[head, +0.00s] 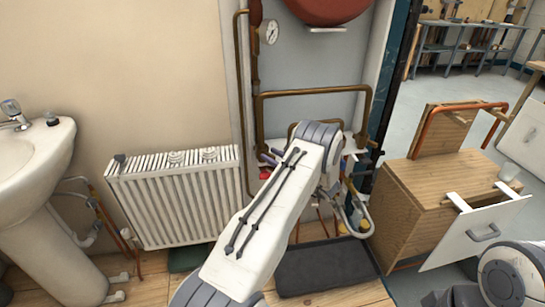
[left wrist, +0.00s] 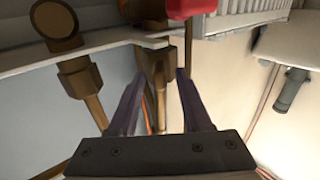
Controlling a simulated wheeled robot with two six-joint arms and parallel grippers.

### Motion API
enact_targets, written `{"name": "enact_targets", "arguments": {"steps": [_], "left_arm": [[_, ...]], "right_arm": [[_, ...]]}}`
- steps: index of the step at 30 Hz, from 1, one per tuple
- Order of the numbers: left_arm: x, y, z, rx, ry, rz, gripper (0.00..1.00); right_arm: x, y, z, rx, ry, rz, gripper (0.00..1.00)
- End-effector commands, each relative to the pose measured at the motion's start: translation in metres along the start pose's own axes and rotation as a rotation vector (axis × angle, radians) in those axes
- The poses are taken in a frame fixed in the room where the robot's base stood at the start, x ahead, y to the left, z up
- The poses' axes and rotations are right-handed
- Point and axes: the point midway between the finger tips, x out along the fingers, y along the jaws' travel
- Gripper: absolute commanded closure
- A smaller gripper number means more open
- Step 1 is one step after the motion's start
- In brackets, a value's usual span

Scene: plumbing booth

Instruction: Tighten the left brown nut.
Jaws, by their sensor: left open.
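In the left wrist view, a brown nut-like fitting (left wrist: 154,62) on a vertical pipe sits between the fingertips of my left gripper (left wrist: 161,74). The gripper is open, with one finger on each side; contact cannot be told. A second, larger brown fitting (left wrist: 80,76) is to the left in that view. A red valve handle (left wrist: 190,8) is just above the fingers. In the head view, my left gripper (head: 270,157) is near the red handle (head: 265,173), and my forearm hides much of the pipework. My right gripper is not seen.
A white radiator (head: 175,195) stands left of my left arm, with a sink (head: 35,150) beyond it. Brown pipes (head: 310,92) and a gauge (head: 271,32) are above. A dark mat (head: 325,268) lies below. A wooden cabinet (head: 435,205) stands at right.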

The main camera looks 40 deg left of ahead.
Motion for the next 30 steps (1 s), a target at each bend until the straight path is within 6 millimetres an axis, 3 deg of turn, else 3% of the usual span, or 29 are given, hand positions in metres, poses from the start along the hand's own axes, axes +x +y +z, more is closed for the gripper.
{"name": "enact_targets", "arguments": {"steps": [3,6,7,20,30], "left_arm": [[0.0,0.0,0.0,0.0,0.0,0.0,0.55],[0.0,0.0,0.0,0.0,0.0,0.0,0.93],[0.0,0.0,0.0,0.0,0.0,0.0,1.0],[0.001,0.0,-0.001,-0.001,0.0,0.005,1.0],[0.002,-0.009,-0.004,0.003,-0.002,0.131,1.0]], "right_arm": [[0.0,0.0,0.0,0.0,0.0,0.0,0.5],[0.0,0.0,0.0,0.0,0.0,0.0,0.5],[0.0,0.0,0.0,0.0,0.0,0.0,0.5],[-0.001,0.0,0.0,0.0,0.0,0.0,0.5],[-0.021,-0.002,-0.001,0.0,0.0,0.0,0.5]]}}
